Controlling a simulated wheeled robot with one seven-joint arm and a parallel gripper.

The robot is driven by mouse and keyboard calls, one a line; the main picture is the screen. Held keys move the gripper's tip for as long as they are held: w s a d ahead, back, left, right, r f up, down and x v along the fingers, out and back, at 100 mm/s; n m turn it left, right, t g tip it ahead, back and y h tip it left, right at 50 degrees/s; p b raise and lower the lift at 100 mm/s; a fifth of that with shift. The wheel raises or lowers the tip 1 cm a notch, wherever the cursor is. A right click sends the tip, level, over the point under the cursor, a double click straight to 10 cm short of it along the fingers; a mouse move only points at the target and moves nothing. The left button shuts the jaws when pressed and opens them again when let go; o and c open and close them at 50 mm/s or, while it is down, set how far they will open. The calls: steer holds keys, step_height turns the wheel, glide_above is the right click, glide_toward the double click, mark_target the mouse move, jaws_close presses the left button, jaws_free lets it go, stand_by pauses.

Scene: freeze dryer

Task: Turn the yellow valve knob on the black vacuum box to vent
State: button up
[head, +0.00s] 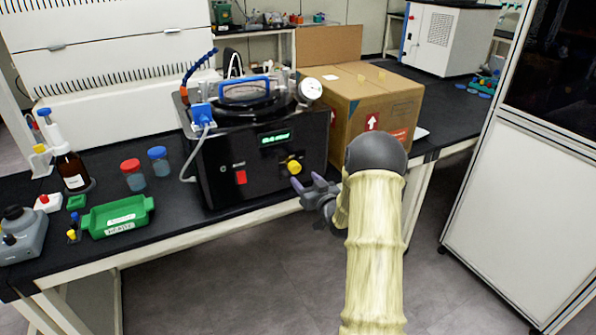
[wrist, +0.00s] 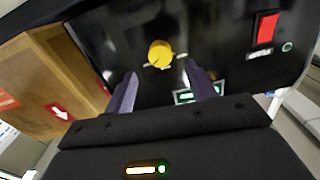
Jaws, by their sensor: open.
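The black vacuum box (head: 255,145) stands on the dark bench, with a lit green display (head: 274,138) and a red switch (head: 241,177) on its front. The yellow valve knob (head: 294,167) is on the lower right of that front. My gripper (head: 308,184) is just in front of the box, slightly right of and below the knob in the head view. In the wrist view the knob (wrist: 160,54) lies beyond and between my two purple fingers (wrist: 161,88). The fingers are open and empty, apart from the knob. The knob's pointer setting is too small to read.
A cardboard box (head: 365,105) stands right beside the vacuum box. A green tray (head: 117,216), red- and blue-capped jars (head: 133,175) and a brown bottle (head: 73,172) stand to its left. The floor in front of the bench is clear. A white cabinet (head: 520,200) is at far right.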

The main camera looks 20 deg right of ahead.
mark_target(296, 170)
steer(key=w, duration=0.6)
steer(key=shift+a, duration=0.1)
steer(key=shift+c, duration=0.3)
steer(key=c, duration=0.9)
